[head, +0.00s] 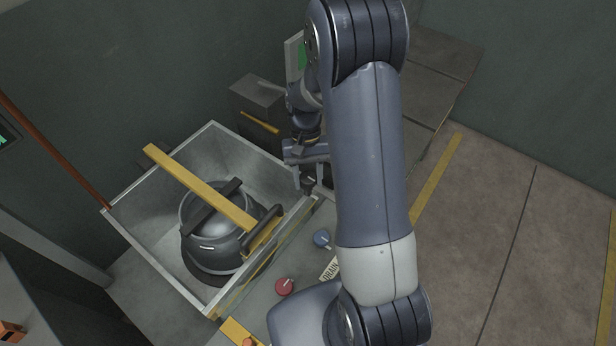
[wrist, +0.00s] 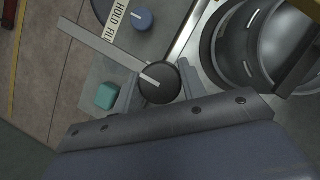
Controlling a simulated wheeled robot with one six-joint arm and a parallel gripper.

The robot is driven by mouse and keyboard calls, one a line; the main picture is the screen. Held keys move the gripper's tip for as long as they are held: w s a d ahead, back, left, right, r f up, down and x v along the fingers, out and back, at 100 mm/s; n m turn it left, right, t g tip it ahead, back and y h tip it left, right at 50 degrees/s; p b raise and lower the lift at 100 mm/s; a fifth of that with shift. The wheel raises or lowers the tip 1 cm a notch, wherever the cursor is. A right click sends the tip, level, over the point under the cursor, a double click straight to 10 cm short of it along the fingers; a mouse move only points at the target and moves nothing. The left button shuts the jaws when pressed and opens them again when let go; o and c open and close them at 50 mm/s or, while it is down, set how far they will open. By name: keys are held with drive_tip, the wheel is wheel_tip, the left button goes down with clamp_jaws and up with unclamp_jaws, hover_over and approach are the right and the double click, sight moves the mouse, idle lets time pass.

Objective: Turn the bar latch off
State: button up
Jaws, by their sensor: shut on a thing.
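A dark round knob (wrist: 160,83) with a pale mark sits between my gripper's (wrist: 158,80) fingers in the wrist view. The fingers are shut on it from both sides. A flat grey bar (wrist: 95,43) runs from the knob to the upper left; it looks like part of the bar latch. In the head view my gripper (head: 309,177) is at the right corner of the metal box, with the dark knob (head: 309,187) just below it. My arm hides part of this corner. A yellow bar (head: 200,187) lies across a dark round vessel (head: 213,226) in the box.
The open metal box (head: 160,262) holds the vessel. Beside it, a panel carries a blue knob (head: 321,238), a red knob (head: 284,286) and a label. A teal block (wrist: 107,95) is left of my fingers in the wrist view. Open floor (head: 520,230) lies to the right.

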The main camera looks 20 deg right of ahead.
drive_tip(key=shift+n, duration=0.3)
drive_tip(key=o, duration=1)
drive_tip(key=shift+c, duration=0.2)
drive_tip(key=v, duration=1)
drive_tip(key=shift+r+b, duration=0.3)
drive_tip(key=shift+r, duration=0.1)
drive_tip(key=shift+w, duration=0.1)
drive_tip(key=x, duration=1.1)
drive_tip(key=shift+w+p, duration=0.1)
drive_tip(key=shift+p, duration=0.2)
